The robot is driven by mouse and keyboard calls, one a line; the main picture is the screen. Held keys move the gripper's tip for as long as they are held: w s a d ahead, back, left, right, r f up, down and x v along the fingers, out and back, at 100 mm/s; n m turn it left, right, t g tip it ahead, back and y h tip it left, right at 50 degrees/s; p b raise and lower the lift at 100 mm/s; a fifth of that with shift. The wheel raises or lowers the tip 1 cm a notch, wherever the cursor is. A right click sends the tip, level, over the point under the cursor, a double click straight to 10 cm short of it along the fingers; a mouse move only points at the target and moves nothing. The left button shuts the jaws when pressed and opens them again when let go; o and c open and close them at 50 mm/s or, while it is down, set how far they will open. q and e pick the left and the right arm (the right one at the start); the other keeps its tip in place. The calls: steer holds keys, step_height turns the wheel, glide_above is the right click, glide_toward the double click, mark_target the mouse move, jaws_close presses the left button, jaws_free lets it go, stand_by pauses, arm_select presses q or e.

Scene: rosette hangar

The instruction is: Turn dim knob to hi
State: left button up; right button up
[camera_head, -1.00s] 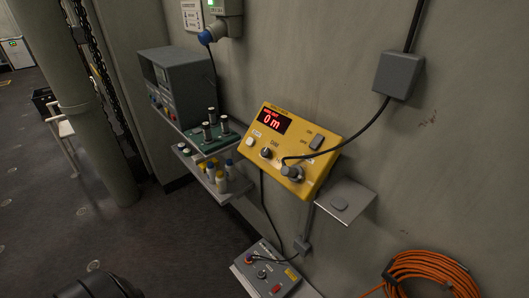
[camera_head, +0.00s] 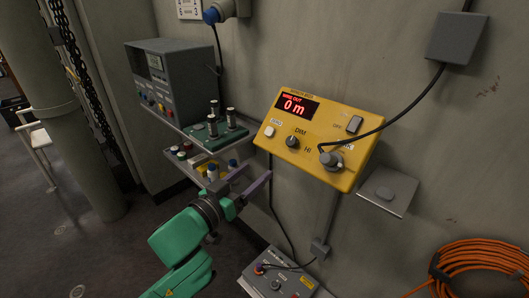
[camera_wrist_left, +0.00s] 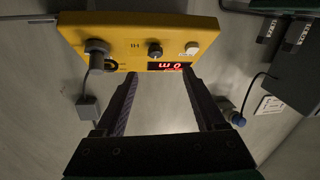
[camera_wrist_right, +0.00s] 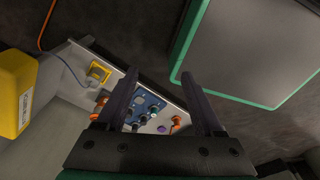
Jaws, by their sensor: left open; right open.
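The yellow control box (camera_head: 330,115) is on the wall, with a red display reading 0 m. The dim knob (camera_head: 292,142) is a small dark knob on its front, between the DIM and HI labels; its exact pointing is too small to tell. The knob also shows in the left wrist view (camera_wrist_left: 154,50), ahead of the fingers. My left gripper (camera_head: 255,178) is open and empty, below and left of the box, apart from the knob. My right gripper (camera_wrist_right: 161,75) is open and empty in its wrist view; it is out of the head view.
A cable plug (camera_head: 330,158) sits right of the knob, its cable running up to a grey junction box (camera_head: 456,38). A shelf with a green rack (camera_head: 215,132) and bottles is left of the box. A small grey ledge (camera_head: 388,192) is below right. A grey panel (camera_head: 278,275) is lower down.

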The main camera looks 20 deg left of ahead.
arm_select(q)
steer(key=r, duration=0.1)
glide_toward(290, 142)
steer(key=w, duration=0.1)
steer(key=x, duration=0.7)
steer(key=shift+w+d+p, duration=0.25)
steer(key=shift+w+p, duration=0.05)
arm_select(e)
steer(key=shift+d+r, duration=0.1)
steer(key=shift+d, duration=0.25)
arm_select(q)
jaws_close()
